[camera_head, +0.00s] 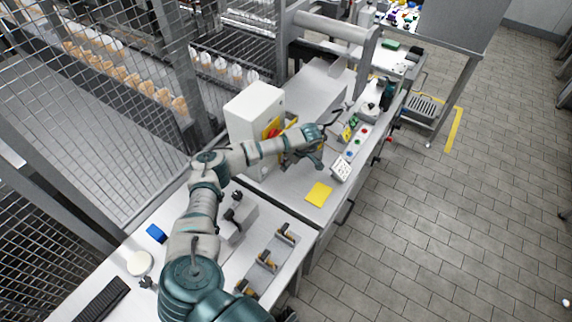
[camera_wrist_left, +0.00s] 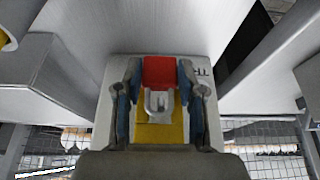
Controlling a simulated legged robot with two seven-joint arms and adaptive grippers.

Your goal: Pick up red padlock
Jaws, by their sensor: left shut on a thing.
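The red padlock (camera_wrist_left: 159,72) shows in the left wrist view, between the two fingers of my left gripper (camera_wrist_left: 159,82). A grey metal piece, which looks like its shackle, lies just below the red body, in front of a yellow plate (camera_wrist_left: 160,136). The gripper is shut on the padlock. In the head view my left gripper (camera_head: 296,158) is at the front of the white box (camera_head: 254,108), which bears a yellow and red fitting (camera_head: 273,128). The padlock cannot be made out separately there. My right gripper is not in view.
A yellow sheet (camera_head: 318,194) lies on the grey bench in front of the box. A white button panel (camera_head: 341,168) stands to its right. A grey rack with brass-coloured parts (camera_head: 266,262) lies nearer. Wire mesh fencing is on the left; open tiled floor is on the right.

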